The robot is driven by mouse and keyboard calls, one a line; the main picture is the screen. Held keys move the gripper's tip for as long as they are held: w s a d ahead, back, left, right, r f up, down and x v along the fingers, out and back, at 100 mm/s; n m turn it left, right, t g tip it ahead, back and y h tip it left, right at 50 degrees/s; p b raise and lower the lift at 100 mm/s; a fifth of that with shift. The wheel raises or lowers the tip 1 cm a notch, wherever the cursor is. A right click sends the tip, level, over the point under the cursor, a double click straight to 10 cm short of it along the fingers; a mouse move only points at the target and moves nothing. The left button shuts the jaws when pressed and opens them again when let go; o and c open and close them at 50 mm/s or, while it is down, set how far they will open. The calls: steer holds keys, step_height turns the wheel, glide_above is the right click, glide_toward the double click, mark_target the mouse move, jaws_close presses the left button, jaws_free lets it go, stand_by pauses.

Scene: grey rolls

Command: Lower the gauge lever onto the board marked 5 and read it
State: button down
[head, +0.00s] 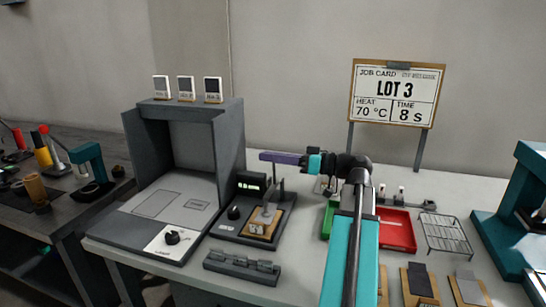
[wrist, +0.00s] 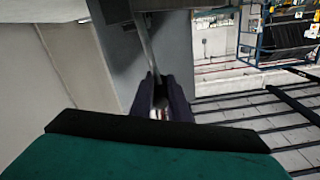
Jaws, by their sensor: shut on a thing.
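The gauge (head: 238,236) is a dark base with a small display box (head: 250,184) and a black knob. A wooden board (head: 258,229) lies on its base with a grey piece over it; I cannot read its mark. The grey gauge lever (head: 275,183) rises above the board. My gripper (head: 270,157), with dark purple fingers, is shut on the lever near its top, over the gauge. In the wrist view the fingers (wrist: 160,95) close around a thin grey bar (wrist: 146,45). The display's reading is too small to make out.
A grey booth (head: 228,150) with three cards on top stands left. A dark slotted holder (head: 242,266) lies in front. Right are a red tray (head: 400,232), a green tray (head: 327,222), a wire rack (head: 446,234), several boards (head: 418,297) and a teal machine (head: 498,235).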

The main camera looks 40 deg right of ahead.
steer(key=shift+a+f, duration=0.1)
steer(key=shift+a, duration=0.05)
steer(key=c, duration=1.7)
jaws_free()
steer(key=v, duration=1.4)
steer(key=shift+p, duration=0.4)
